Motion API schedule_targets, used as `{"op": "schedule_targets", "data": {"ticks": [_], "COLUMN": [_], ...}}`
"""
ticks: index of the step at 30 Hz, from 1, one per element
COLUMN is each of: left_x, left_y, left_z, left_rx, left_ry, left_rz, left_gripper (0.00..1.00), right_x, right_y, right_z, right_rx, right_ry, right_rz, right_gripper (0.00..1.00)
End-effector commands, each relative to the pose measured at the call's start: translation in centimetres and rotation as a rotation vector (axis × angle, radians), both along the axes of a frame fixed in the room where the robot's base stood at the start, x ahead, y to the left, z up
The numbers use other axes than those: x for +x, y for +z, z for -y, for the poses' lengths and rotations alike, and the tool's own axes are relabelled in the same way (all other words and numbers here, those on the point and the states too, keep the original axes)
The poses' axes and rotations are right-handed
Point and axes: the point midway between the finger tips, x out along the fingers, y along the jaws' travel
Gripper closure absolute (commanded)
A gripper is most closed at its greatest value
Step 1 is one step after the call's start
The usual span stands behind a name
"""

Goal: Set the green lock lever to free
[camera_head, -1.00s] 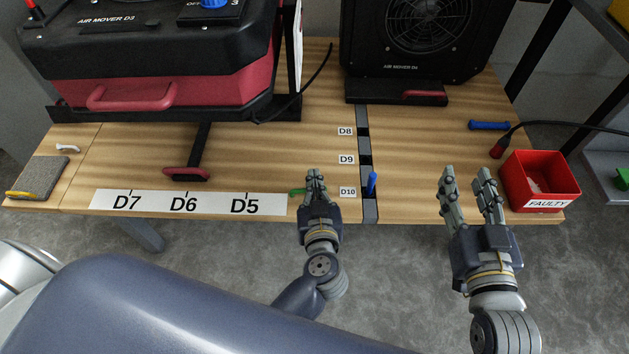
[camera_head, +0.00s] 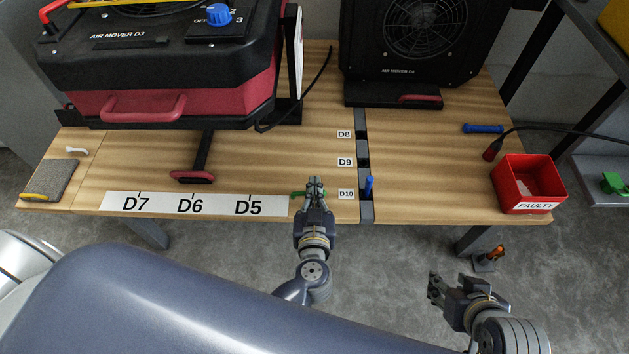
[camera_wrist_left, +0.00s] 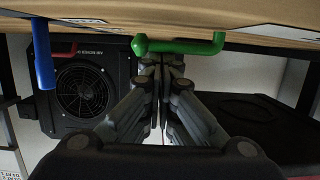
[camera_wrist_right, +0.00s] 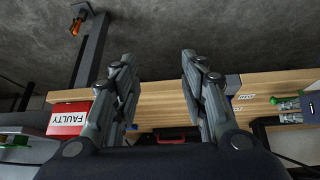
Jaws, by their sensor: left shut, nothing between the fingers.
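The green lock lever (camera_head: 297,194) sits at the table's front edge, between the D5 mark and the D10 label, partly behind my left gripper (camera_head: 315,181). In the left wrist view the lever (camera_wrist_left: 182,47) is a bent green bar crossing just ahead of the fingertips. My left gripper (camera_wrist_left: 162,62) is shut and empty, with its tips right at the lever. I cannot tell whether they touch it. My right gripper (camera_head: 434,287) is low at the right, off the table's front edge. Its fingers are apart and empty in the right wrist view (camera_wrist_right: 157,60).
A blue peg (camera_head: 368,188) stands in the dark slot strip right of the left gripper. A red FAULTY bin (camera_head: 528,185) is at the right front corner. Air mover D3 (camera_head: 150,60) and air mover D4 (camera_head: 415,45) stand behind.

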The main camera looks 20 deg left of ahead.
Motion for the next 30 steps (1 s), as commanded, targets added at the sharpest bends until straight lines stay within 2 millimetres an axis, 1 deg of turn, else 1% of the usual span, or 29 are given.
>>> {"op": "schedule_targets", "data": {"ticks": [1, 3, 6, 10, 14, 26, 28, 30], "left_x": [-0.3, -0.4, -0.5, -0.6, -0.7, -0.8, -0.8, -0.8], "left_y": [-0.1, -0.1, -0.3, -0.6, -0.8, -0.8, -0.7, -0.5], "left_z": [0.0, 0.0, 0.0, 0.0, 0.0, 0.0, 0.0, 0.0], "left_rx": [0.001, 0.0, 0.0, -0.002, -0.003, -0.004, -0.005, -0.004], "left_ry": [-0.009, -0.02, -0.035, -0.045, -0.048, -0.048, -0.048, -0.047], "left_rz": [-0.012, -0.014, -0.015, -0.017, -0.018, -0.021, -0.021, -0.021], "left_gripper": [1.0, 1.0, 1.0, 1.0, 1.0, 1.0, 1.0, 1.0], "right_x": [-1.0, -2.3, -4.0, -5.3, -5.7, -5.6, -5.5, -5.2], "right_y": [0.3, 0.2, 0.0, -0.1, -0.3, -0.4, -0.6, -1.7], "right_z": [0.3, 0.7, 1.2, 1.6, 1.7, 1.7, 1.6, 1.6], "right_rx": [-0.01, -0.023, -0.037, -0.047, -0.051, -0.051, -0.051, -0.051], "right_ry": [-0.004, -0.009, -0.015, -0.019, -0.02, -0.02, -0.02, -0.019], "right_rz": [-0.045, -0.105, -0.178, -0.234, -0.25, -0.248, -0.249, -0.258], "right_gripper": [0.6, 0.6, 0.6, 0.6, 0.6, 0.6, 0.6, 0.6]}}
